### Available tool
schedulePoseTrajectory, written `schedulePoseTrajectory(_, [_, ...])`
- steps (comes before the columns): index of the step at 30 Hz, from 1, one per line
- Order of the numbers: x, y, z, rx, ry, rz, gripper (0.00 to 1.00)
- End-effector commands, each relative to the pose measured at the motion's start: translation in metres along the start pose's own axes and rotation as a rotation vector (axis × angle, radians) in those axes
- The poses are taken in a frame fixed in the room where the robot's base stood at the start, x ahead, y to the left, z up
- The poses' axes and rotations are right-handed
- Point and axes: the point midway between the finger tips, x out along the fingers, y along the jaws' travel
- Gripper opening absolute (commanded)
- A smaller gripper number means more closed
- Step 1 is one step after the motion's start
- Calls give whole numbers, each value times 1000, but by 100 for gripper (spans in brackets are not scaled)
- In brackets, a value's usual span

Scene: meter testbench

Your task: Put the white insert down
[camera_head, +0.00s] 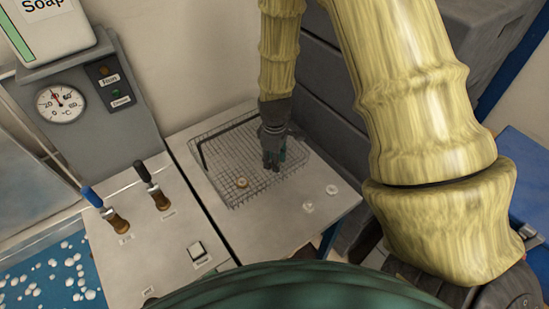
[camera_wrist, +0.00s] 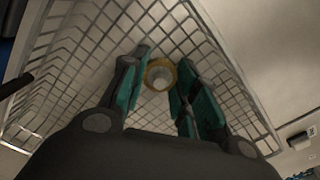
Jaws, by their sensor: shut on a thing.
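My gripper (camera_head: 271,160) points down over the wire basket (camera_head: 222,204) in the head view. In the wrist view its green-lined fingers (camera_wrist: 160,72) stand either side of a small round piece and are shut on the white insert (camera_wrist: 159,83). The insert shows pale and round, with a brass-coloured rim around it; I cannot tell whether that rim is part of it or lies behind. In the head view the held insert is hidden by my fingers. A small brass ring (camera_head: 242,183) lies in the basket, left of and nearer than the gripper.
Two small white rings (camera_head: 308,208) (camera_head: 332,190) lie on the bare bench top right of the basket. At left stand a panel with blue and black levers (camera_head: 92,197) (camera_head: 142,171), a dial gauge (camera_head: 61,104) and a blue basin (camera_head: 55,275). Grey boxes (camera_head: 325,85) stand behind the bench.

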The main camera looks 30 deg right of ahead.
Motion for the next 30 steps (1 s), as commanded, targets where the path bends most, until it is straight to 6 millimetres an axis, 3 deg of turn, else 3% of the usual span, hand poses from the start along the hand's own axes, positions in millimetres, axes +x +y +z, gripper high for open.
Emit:
schedulePoseTrajectory(16, [8, 0, 0, 0, 1, 1, 8])
schedulePoseTrajectory(17, [7, 0, 0, 0, 1, 1, 35])
schedulePoseTrajectory(20, [7, 0, 0, 0, 1, 1, 51])
schedulePoseTrajectory(30, [5, 0, 0, 0, 1, 1, 51])
